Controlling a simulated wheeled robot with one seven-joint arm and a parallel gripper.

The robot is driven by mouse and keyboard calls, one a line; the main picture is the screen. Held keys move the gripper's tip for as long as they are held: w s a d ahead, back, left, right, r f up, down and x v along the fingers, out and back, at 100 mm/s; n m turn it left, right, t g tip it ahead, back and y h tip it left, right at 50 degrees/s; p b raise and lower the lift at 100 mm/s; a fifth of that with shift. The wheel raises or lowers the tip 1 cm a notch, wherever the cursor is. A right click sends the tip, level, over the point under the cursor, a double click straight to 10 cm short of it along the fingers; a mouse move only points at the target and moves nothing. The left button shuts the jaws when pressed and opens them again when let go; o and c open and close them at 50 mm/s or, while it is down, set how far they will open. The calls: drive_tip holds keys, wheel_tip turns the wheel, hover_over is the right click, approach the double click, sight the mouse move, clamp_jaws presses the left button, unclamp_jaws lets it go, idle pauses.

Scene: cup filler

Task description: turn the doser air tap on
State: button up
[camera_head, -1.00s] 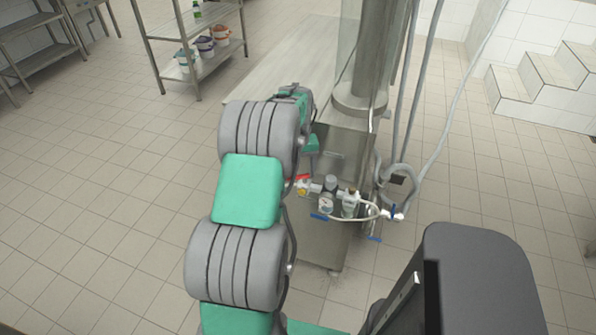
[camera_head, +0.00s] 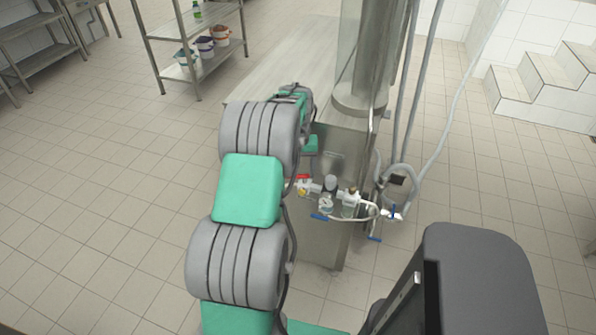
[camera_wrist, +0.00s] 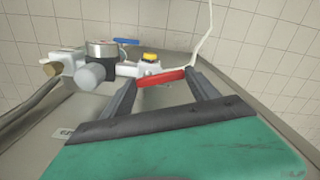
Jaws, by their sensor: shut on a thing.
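The doser air tap has a red lever handle (camera_wrist: 162,78) on a pale valve body with a yellow part (camera_wrist: 150,58). In the wrist view my gripper (camera_wrist: 161,79) has one finger on each side of the red lever, shut on it. The lever lies nearly level across the picture, slightly higher at its right end. In the head view the red handle (camera_head: 303,176) shows just right of my arm, on the front of the steel doser (camera_head: 325,225). My gripper is mostly hidden there behind my arm.
A pressure gauge (camera_head: 326,203), blue handles (camera_head: 320,217) and hoses sit beside the tap on the doser. A pale table (camera_head: 285,60) adjoins the doser. A shelf rack (camera_head: 205,60) with buckets stands farther back. Tiled floor at left is clear.

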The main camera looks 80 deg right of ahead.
sight(299, 182)
drive_tip(key=shift+d+m, duration=0.25)
drive_tip(key=shift+m, duration=0.8)
drive_tip(key=shift+d+m, duration=0.2)
drive_tip(key=shift+m, duration=0.85)
drive_tip(key=o, duration=1.4)
drive_tip(key=shift+c, duration=0.2)
wheel_tip(299, 182, up, 8)
drive_tip(key=shift+f, duration=0.1)
